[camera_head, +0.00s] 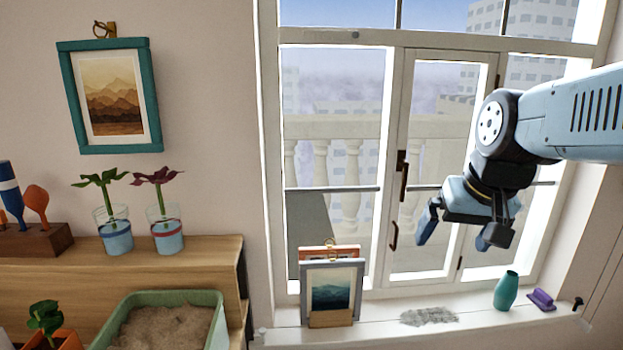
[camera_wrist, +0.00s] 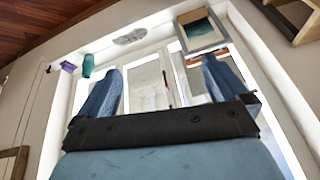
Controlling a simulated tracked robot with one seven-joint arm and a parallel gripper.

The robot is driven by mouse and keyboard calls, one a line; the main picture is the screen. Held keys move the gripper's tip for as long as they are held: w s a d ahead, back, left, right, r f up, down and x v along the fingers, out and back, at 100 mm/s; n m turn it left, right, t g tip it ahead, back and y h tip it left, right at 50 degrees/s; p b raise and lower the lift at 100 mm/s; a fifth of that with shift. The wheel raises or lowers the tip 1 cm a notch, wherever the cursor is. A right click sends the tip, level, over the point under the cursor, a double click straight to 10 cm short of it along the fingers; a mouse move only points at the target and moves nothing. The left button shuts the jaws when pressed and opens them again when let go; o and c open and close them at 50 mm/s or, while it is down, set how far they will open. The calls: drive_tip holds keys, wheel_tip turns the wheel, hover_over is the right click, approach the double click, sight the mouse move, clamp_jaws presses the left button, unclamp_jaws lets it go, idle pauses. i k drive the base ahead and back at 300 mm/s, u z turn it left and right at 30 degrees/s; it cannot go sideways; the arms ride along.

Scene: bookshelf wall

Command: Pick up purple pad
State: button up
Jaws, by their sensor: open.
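The purple pad (camera_head: 541,299) lies at the right end of the white window sill, just right of a teal vase (camera_head: 507,291). In the wrist view the purple pad (camera_wrist: 68,67) is small, at the upper left beside the teal vase (camera_wrist: 88,66). My gripper (camera_head: 458,232) is open and empty, in front of the window, above the sill and to the left of the pad. In the wrist view its two blue fingers (camera_wrist: 160,88) stand wide apart with nothing between them.
A grey patch (camera_head: 428,316) lies on the sill left of the vase. Framed pictures (camera_head: 332,290) stand farther left. A dark knob (camera_head: 577,303) is right of the pad.

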sight(539, 298)
drive_tip(key=u, duration=1.8)
drive_tip(key=i, duration=0.05)
drive_tip(key=z, duration=3.1)
